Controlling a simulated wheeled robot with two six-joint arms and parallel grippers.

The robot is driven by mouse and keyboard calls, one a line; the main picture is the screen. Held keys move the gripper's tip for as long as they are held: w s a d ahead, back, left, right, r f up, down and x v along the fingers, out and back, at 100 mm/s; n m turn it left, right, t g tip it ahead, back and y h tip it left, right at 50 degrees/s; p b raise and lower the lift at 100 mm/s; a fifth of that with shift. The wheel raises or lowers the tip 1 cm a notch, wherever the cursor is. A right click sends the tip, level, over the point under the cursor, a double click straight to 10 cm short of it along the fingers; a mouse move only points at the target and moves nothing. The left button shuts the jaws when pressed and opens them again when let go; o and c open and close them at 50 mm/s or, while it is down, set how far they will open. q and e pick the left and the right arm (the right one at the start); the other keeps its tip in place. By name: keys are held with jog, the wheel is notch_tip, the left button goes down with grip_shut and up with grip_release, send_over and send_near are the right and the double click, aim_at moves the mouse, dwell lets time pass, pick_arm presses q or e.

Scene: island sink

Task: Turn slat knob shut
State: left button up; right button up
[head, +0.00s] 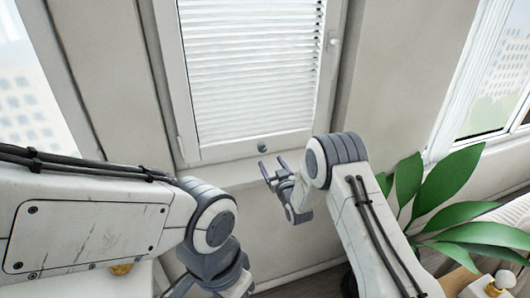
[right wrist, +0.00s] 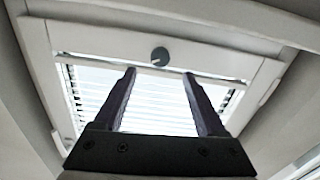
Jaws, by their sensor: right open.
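The slat knob (head: 262,147) is a small dark round knob on the white lower frame of the window with slatted blinds (head: 252,70). In the right wrist view the knob (right wrist: 160,56) shows a light pointer mark and lies beyond the two fingertips, about midway between them. My right gripper (head: 272,170) is open and empty, just below and right of the knob in the head view, and apart from it. It also shows in the right wrist view (right wrist: 160,73). My left arm comes in from the left; its fingers are cut off at the bottom edge.
A window handle (head: 333,42) is on the right side of the window frame. A green leafy plant (head: 440,190) stands to the right of my right arm. Other windows are at the far left and right. The wall around the knob is clear.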

aim_at(263, 150)
jog(key=p+x, duration=0.1)
jog(key=x, duration=0.6)
jog(key=shift+w, duration=0.1)
grip_shut()
jog(key=shift+f, duration=0.1)
